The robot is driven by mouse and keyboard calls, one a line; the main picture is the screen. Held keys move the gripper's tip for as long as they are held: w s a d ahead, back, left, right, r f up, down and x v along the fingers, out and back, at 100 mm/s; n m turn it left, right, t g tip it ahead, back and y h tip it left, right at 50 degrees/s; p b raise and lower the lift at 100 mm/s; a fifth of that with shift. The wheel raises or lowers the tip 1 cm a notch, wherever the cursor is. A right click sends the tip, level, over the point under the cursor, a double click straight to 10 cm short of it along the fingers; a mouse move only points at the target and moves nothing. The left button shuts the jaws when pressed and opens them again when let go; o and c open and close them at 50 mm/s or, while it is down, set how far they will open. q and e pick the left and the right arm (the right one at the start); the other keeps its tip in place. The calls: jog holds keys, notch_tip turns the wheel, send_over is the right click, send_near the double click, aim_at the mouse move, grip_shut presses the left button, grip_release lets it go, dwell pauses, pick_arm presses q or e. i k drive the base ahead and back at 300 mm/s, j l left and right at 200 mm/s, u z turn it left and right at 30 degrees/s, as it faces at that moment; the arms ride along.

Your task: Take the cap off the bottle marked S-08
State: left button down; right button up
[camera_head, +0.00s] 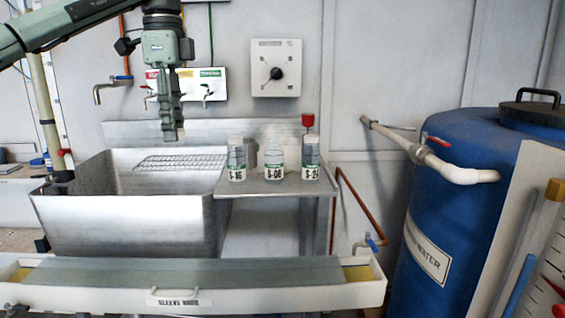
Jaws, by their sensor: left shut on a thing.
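The bottle that seems marked S-08 (274,164) stands upright in the middle of three clear bottles on the steel shelf right of the sink. Its label is small and blurred. Its top is lower than its neighbours' and shows no tall pale cap. My left gripper (173,136) points down above the sink, left of the bottles and apart from them. Its fingers are together on a small thing that they mostly hide. It looks to be the cap, but I cannot make it out clearly. My right gripper is not in view.
Capped bottles, seemingly S-16 (236,160) and S-24 (310,158), stand close on either side. A red-topped object (308,121) is behind the right one. The steel sink (130,220) holds a wire rack (180,162). A blue drum (440,230) stands at right.

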aim_at(274, 153)
jog(key=i+j+z, duration=0.5)
jog(key=j+z, duration=0.25)
jog(key=j, duration=0.2)
jog(key=i+j+z, duration=0.15)
jog(key=j+z, duration=0.15)
jog(key=j, duration=0.1)
